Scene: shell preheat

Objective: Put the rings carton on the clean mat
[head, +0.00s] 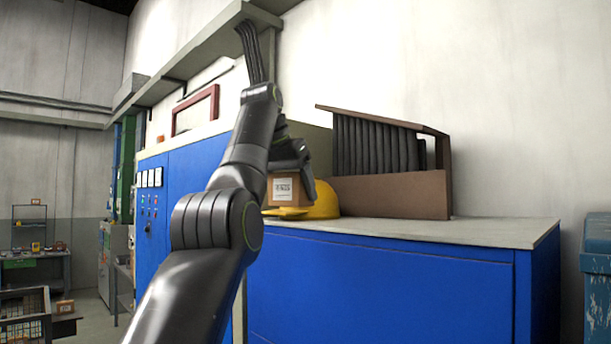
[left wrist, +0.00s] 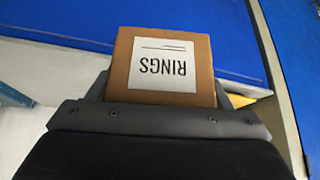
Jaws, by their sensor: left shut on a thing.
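The rings carton (head: 283,190) is a small brown box with a white label. In the left wrist view the carton (left wrist: 165,68) shows the word RINGS upside down on its label. My left gripper (head: 291,172) is shut on the carton, which hangs below it by the blue cabinet's top, in front of the wall. I cannot tell whether the carton touches anything beneath it. I can make out no clean mat in either view. My right gripper is not in view.
A yellow hard hat (head: 323,204) lies on the blue cabinet's grey top (head: 480,232), close beside the carton. A brown crate (head: 395,194) with dark ribbed pieces stands to its right. The cabinet top's right end is clear. A blue bin (head: 597,265) stands at far right.

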